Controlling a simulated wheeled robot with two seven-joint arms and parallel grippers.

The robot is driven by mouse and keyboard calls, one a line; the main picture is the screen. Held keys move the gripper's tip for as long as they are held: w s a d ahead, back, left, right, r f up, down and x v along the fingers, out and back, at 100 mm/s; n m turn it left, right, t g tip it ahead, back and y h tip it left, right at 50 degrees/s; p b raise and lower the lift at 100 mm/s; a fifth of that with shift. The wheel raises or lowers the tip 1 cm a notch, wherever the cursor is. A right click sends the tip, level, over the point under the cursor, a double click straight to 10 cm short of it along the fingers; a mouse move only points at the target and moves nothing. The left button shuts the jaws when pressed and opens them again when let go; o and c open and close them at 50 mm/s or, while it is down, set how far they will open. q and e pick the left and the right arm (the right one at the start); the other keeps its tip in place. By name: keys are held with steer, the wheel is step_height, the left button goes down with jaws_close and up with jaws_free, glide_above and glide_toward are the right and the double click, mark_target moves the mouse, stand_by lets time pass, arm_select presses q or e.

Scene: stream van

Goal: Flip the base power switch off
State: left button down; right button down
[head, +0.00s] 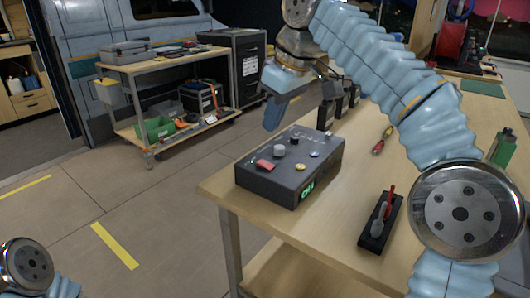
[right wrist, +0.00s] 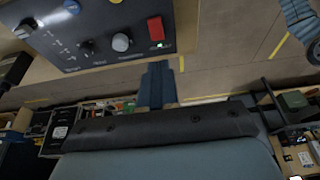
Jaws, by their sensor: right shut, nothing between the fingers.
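A grey control box (head: 290,183) stands on the wooden table near its left corner. A red rocker switch (head: 264,164) is on its top face. The switch also shows in the right wrist view (right wrist: 155,27), with a small green light (right wrist: 159,45) lit beside it. My right gripper (head: 271,121) is shut and empty, pointing down just above and behind the box's left side. In the right wrist view its fingertips (right wrist: 154,66) lie just past the panel edge nearest the red switch, apparently apart from it. My left gripper is out of view.
A black holder with a red-handled lever (head: 380,225), a screwdriver (head: 382,139) and a green bottle (head: 502,147) stand or lie rightward. A tool cart (head: 160,62) is behind; floor is clear leftward.

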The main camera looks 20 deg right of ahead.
mark_target(261, 162)
steer(key=x, duration=0.2)
steer(key=b+x, duration=0.1)
steer(key=x, duration=0.2)
steer(key=b+x, duration=0.1)
steer(key=x, duration=0.2)
steer(key=shift+s+d+f, duration=0.2)
steer(key=shift+s+f, duration=0.05)
steer(key=shift+f, duration=0.15)
